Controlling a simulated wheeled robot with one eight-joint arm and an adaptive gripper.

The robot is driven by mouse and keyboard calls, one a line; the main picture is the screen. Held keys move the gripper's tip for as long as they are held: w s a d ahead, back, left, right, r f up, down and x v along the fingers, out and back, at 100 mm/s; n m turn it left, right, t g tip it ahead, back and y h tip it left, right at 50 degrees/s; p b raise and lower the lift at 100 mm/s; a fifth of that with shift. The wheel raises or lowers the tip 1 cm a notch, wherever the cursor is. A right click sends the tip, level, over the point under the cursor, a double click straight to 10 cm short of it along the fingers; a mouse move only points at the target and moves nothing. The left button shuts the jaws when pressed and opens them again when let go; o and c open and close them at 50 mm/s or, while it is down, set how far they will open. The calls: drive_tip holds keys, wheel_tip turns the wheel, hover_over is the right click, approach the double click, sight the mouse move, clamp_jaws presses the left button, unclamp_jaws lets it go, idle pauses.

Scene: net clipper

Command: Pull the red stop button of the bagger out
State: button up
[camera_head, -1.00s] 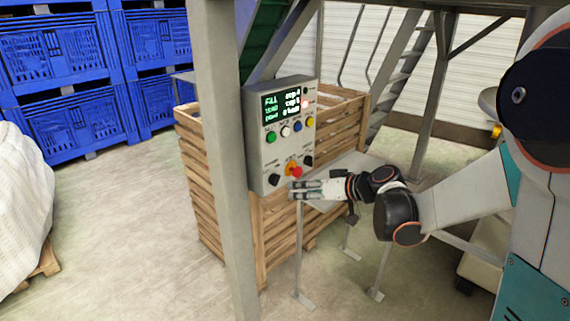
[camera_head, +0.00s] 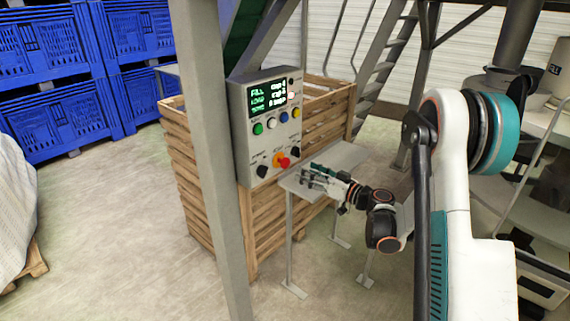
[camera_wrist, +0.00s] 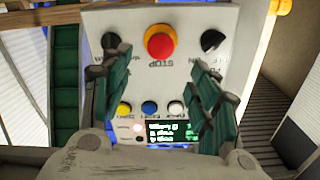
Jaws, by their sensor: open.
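The red stop button (camera_head: 283,161) sits on a yellow-orange base low on the grey control box (camera_head: 242,150), between two black knobs. In the wrist view the red stop button (camera_wrist: 160,42) shows upside down with its label, centred ahead of the two fingers. My gripper (camera_head: 308,175) is open and empty, below and to the right of the button in the head view, apart from it. In the wrist view my gripper (camera_wrist: 158,85) has its green fingers spread to both sides of the box face. Whether the button is pressed in cannot be told.
The box also carries a lit display (camera_head: 267,97) and several coloured buttons above the red one. A grey post (camera_head: 205,150) stands left of it. A wooden crate (camera_head: 195,180) is behind, and a grey shelf (camera_head: 340,160) lies behind my gripper.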

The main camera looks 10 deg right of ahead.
sight(288, 163)
drive_tip(key=b+x, duration=0.1)
drive_tip(key=x, duration=0.9)
drive_tip(key=shift+w+a+b, duration=0.2)
drive_tip(key=shift+w+b, duration=0.05)
drive_tip(key=shift+b, duration=0.1)
drive_tip(key=shift+c, duration=0.2)
